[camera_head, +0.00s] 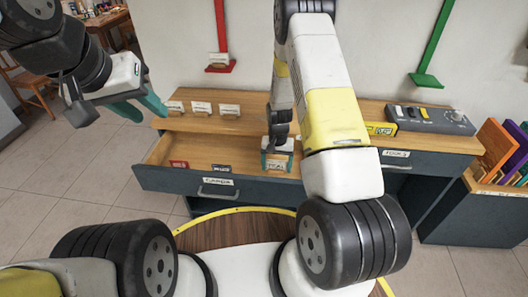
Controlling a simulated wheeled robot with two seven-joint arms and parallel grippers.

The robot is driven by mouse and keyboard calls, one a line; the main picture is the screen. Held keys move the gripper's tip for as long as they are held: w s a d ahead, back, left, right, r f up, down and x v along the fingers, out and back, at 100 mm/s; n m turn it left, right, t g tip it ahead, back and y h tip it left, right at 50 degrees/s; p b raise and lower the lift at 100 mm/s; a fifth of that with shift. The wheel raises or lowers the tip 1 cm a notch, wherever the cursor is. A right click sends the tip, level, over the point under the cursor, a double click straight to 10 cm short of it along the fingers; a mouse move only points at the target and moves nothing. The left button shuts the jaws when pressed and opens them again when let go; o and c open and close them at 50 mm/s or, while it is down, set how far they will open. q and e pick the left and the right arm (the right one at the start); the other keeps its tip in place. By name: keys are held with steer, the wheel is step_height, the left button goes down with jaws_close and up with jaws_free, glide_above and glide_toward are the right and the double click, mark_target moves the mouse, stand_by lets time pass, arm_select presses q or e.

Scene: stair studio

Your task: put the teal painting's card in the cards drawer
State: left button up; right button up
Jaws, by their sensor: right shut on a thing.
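My right gripper (277,148) points down and is shut on a small pale card (277,164) with dark lettering, which seems to read TEAL. The card is at the right end of the open drawer (160,152), whose front label (218,182) seems to read CARDS. I cannot tell whether the card touches the drawer floor. A small red item (179,164) and a small dark item (222,168) lie in the drawer.
Three white cards (201,108) stand on the wooden desktop. A grey control box (432,119) and a yellow item (381,129) are at its right. A second drawer front (430,165) is partly behind my arm. A bin (475,212) of coloured panels stands at the right.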

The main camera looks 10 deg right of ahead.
mark_target(277, 168)
steer(key=shift+f, duration=2)
steer(key=shift+f, duration=0.1)
steer(key=o, duration=1.3)
